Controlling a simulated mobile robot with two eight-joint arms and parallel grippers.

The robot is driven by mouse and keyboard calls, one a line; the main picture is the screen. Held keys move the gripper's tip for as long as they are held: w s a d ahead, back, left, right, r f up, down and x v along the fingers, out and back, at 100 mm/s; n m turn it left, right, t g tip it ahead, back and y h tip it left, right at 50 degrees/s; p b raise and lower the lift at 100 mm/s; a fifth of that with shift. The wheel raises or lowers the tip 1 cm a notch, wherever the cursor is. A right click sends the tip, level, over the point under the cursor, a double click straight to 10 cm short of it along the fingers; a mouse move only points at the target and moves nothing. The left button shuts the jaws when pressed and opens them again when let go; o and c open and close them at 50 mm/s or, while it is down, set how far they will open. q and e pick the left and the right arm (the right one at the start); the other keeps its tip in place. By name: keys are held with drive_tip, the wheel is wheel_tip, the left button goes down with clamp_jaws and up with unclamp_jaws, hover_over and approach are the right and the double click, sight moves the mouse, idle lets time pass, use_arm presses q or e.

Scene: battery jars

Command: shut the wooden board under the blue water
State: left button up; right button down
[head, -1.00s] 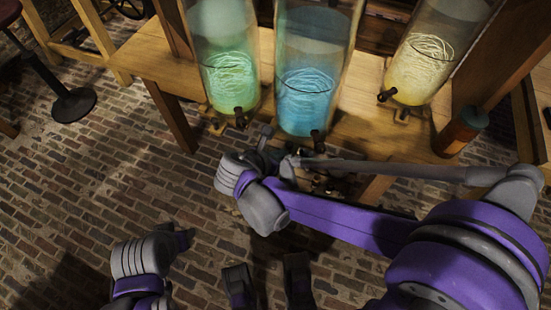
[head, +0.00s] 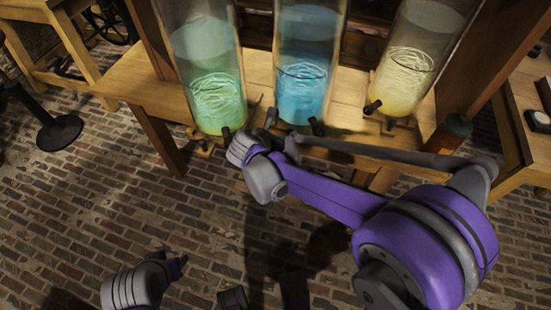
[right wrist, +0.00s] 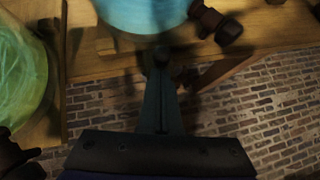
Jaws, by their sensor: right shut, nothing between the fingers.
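The blue water stands in a tall glass jar (head: 305,85) on the wooden table, with a dark tap low on its front; the jar base also shows at the top of the right wrist view (right wrist: 145,14). The wood under it is mostly hidden by my right arm, so I cannot tell how far any board sticks out. My right gripper (head: 271,117) is at the table's front edge, just below and left of the blue jar. In the right wrist view its fingers (right wrist: 161,62) are together and empty, beside wood. My left gripper (head: 178,266) hangs low over the floor; its fingers are unclear.
A green jar (head: 213,90) stands to the left and a yellow jar (head: 409,75) to the right, both with protruding taps. An orange-brown container (head: 453,133) is at the right. A dark stand (head: 60,132) is on the left. The brick floor in front is largely open.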

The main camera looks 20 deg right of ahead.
drive_tip(key=w+d, duration=0.2)
drive_tip(key=w, duration=0.2)
drive_tip(key=w+d, duration=0.6)
drive_tip(key=w, duration=0.1)
drive_tip(key=shift+w, duration=0.3)
use_arm(q)
drive_tip(key=shift+f, duration=0.35)
use_arm(e)
drive_tip(key=shift+w+r, duration=0.1)
